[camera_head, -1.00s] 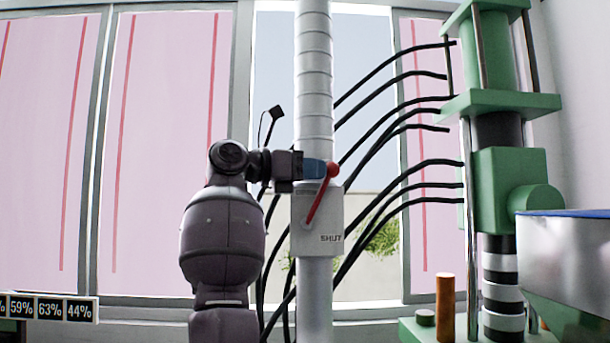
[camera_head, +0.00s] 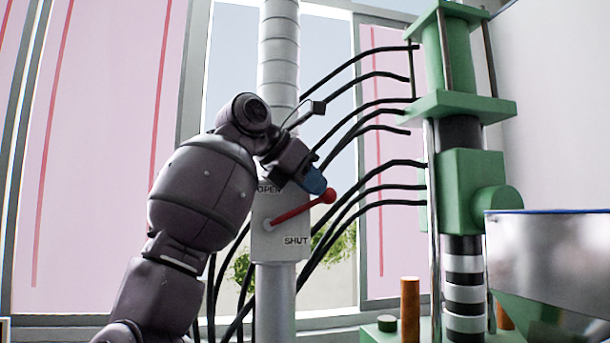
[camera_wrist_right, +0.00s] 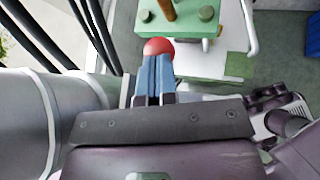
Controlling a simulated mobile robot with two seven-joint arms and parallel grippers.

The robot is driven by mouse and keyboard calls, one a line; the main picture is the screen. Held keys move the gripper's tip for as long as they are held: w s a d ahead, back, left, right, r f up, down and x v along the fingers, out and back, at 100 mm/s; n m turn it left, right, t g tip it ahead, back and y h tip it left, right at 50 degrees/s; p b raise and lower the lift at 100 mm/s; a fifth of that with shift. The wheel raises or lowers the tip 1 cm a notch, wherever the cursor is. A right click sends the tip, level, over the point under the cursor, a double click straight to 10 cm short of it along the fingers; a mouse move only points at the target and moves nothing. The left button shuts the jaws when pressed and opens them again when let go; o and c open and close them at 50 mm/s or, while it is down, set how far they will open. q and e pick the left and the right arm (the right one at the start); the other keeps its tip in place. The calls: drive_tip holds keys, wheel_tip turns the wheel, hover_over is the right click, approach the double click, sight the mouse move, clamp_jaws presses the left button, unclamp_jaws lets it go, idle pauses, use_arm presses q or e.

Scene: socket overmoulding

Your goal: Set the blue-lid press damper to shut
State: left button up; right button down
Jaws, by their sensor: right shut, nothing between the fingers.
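The damper is a pale box (camera_head: 262,247) on a grey vertical duct, marked OPEN at its upper left and SHUT at its lower right. Its red lever (camera_head: 299,211) slants up to the right from the pivot, between the two marks, and ends in a red ball knob (camera_head: 328,196). My right gripper (camera_head: 316,184) is shut and empty, its blue fingertips against or very near the upper left of the knob. In the right wrist view the knob (camera_wrist_right: 158,46) shows just beyond the closed fingertips (camera_wrist_right: 157,60). My left gripper is out of view.
A green press (camera_head: 470,165) stands to the right, with a metal hopper (camera_head: 545,250) with a blue top edge in front. Several black hoses (camera_head: 365,120) run behind the damper to the press. Pink panels (camera_head: 105,130) and windows stand behind.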

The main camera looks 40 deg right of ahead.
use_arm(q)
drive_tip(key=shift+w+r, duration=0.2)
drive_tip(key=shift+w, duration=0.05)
use_arm(e)
drive_tip(key=shift+s+d+f+y, duration=0.15)
drive_tip(key=shift+f+y, duration=0.1)
drive_tip(key=shift+y, duration=0.05)
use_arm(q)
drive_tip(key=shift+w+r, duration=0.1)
use_arm(e)
drive_tip(key=shift+r, duration=0.1)
